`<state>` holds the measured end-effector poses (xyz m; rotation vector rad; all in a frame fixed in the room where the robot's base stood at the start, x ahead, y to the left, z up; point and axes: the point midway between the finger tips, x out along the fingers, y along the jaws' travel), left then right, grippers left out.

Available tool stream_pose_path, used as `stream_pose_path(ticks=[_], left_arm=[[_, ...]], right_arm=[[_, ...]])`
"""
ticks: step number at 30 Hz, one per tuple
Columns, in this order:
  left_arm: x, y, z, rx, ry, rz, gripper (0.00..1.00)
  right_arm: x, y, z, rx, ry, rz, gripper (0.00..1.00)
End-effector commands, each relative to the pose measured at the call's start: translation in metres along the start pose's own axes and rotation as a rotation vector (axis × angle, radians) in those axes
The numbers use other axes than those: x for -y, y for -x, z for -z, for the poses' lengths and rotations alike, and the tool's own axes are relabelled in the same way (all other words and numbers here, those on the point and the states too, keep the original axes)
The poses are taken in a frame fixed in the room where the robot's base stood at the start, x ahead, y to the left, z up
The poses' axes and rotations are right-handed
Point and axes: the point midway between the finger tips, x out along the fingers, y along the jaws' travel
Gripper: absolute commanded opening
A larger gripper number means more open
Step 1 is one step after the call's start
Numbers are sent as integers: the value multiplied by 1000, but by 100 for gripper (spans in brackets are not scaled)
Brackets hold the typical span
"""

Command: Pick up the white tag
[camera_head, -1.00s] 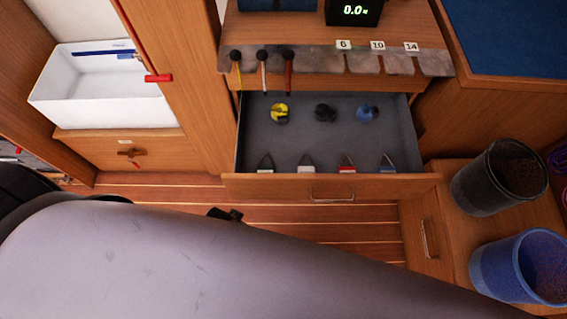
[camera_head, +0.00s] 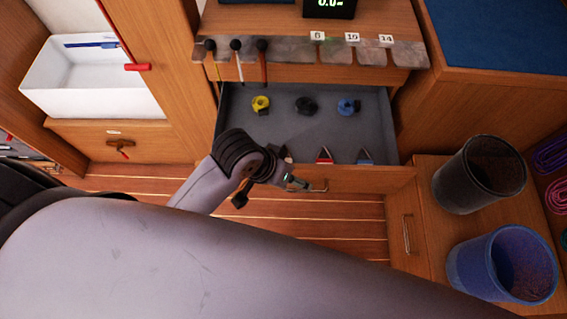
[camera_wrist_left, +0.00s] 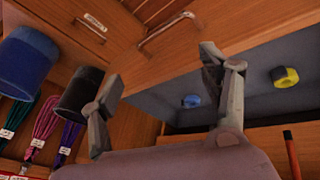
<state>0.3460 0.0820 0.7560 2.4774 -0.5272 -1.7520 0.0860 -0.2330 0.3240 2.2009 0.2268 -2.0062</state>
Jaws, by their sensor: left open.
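The white tag (camera_head: 288,157) is at the front of the open grey drawer (camera_head: 330,132), left of a red tag (camera_head: 325,156) and a blue tag (camera_head: 365,157). My left wrist partly hides it in the head view. My left gripper (camera_head: 297,183) is at the drawer's wooden front edge, close to the white tag and apparently not holding it. In the left wrist view the left gripper (camera_wrist_left: 160,66) has its two fingers spread and nothing between them; the white tag is not visible there. My right gripper is not in view.
Yellow (camera_head: 261,103), black (camera_head: 306,105) and blue (camera_head: 348,106) coils lie farther back in the drawer. A black bin (camera_head: 470,180) and a blue bin (camera_head: 490,265) stand at right. A white basin (camera_head: 90,90) is at left. Tools hang above the drawer.

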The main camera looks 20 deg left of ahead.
Motion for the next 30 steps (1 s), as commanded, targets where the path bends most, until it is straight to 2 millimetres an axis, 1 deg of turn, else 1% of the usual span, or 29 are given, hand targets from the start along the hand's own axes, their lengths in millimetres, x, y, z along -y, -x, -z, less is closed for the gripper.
stream_pose_path(ticks=[1, 6, 8, 10, 13, 15, 18, 21, 24, 26, 28, 30], left_arm=[[-8, -3, 10, 5, -8, -17, 70], [-34, -17, 32, 70, 3, -61, 70], [-37, -23, 39, 108, 19, -54, 70], [-33, -30, 47, 159, 53, -23, 70], [-13, -36, 59, 225, 132, 56, 70], [6, -36, 68, 257, 203, 123, 70], [35, -33, 81, 282, 307, 214, 70], [57, -28, 91, 292, 395, 283, 70], [71, -24, 97, 295, 451, 322, 70], [76, -25, 97, 296, 471, 335, 70], [79, -31, 95, 297, 479, 340, 70], [82, -42, 90, 299, 480, 341, 70]], right_arm=[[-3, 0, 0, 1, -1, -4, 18], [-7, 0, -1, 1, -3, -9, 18], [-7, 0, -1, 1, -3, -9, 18], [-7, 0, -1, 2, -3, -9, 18], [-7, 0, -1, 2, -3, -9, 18], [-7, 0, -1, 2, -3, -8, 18], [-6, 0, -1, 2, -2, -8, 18], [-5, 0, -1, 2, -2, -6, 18], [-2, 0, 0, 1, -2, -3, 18], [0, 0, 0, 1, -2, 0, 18], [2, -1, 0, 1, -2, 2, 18], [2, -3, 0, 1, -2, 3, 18]])
